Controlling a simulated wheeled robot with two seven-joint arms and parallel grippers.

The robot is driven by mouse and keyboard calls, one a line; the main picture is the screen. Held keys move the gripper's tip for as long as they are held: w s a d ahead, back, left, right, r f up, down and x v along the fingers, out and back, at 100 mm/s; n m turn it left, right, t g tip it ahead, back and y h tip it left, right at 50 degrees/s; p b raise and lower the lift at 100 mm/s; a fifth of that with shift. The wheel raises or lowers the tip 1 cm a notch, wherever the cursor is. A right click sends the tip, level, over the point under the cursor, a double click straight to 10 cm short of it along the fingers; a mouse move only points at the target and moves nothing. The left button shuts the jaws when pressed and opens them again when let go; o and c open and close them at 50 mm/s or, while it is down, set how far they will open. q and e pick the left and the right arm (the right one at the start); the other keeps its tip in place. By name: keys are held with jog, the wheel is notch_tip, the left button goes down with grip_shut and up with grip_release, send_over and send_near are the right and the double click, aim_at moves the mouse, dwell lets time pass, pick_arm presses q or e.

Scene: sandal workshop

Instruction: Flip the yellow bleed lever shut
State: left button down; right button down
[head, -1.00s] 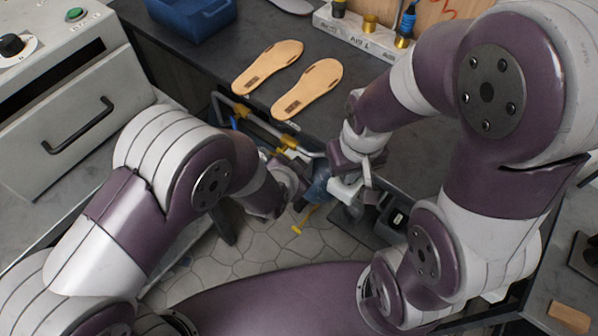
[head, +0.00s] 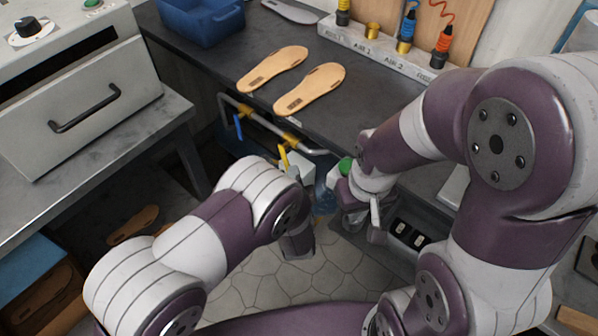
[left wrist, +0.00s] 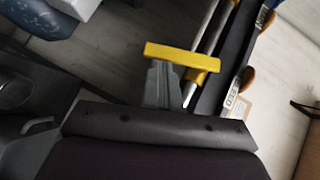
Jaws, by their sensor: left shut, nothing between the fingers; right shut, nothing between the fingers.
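My right gripper (head: 375,214) is shut and empty, to the right of the bowl.
Silver pipes with yellow fittings (head: 291,138) and a blue lever (head: 238,126) run under the dark bench (head: 200,62). Two tan soles (head: 310,89) and a blue bin (head: 201,18) lie on it. A grey oven (head: 75,80) stands left. Tiled floor (head: 345,268) is open below.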

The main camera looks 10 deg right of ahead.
pick_arm(q)
jog(key=shift+w+a+f+m+t+b, duration=0.35)
jog(key=shift+m+t+b, duration=0.2)
jog(key=shift+b, duration=0.1)
jog(key=shift+w+a+f+m+t+b, duration=0.25)
jog(key=shift+f+m+t+b, duration=0.15)
jog(key=shift+t+b, duration=0.2)
pick_arm(e)
jog(key=f, duration=0.3)
jog(key=shift+s, duration=0.2)
